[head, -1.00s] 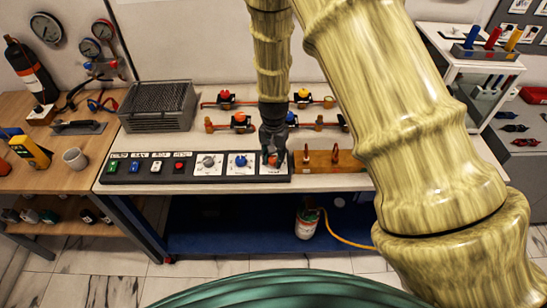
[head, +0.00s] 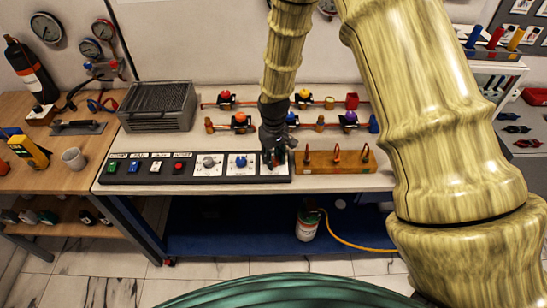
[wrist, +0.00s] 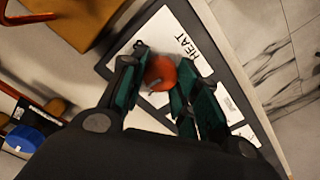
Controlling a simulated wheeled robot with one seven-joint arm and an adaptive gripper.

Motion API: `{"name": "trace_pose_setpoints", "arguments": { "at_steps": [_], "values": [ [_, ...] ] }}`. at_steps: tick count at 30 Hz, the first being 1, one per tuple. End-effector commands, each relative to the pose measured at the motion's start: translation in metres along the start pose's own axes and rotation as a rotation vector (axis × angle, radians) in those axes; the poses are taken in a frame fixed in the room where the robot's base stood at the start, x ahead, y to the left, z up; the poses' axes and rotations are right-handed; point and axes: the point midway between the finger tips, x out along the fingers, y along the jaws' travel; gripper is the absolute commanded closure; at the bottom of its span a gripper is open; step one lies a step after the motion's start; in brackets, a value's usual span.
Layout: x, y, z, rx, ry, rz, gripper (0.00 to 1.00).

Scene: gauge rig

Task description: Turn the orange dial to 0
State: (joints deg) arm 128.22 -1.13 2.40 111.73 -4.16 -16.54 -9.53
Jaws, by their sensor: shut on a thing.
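The orange dial (wrist: 160,73) sits on a white plate marked HEAT (wrist: 181,42) in the wrist view. My gripper (wrist: 162,82) is over the dial with a dark green finger on each side of it, shut on it. In the head view my gripper (head: 272,158) points down at the right end of the black control panel (head: 130,180) and hides most of the dial. The scale marks around the dial are too small or covered, so I cannot read its setting.
A grey dial (head: 208,162) and a blue dial (head: 240,161) stand left of my gripper. A wooden block with red-handled tools (head: 337,168) is close on the right.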

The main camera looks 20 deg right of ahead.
Motion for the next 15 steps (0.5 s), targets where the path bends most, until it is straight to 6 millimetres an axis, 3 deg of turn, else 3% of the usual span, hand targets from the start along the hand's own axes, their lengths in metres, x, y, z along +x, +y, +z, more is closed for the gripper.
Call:
{"name": "trace_pose_setpoints", "arguments": {
  "at_steps": [15],
  "values": [
    [-0.0011,0.0,-0.0009,-0.487,0.003,0.0,0.93]
  ]
}}
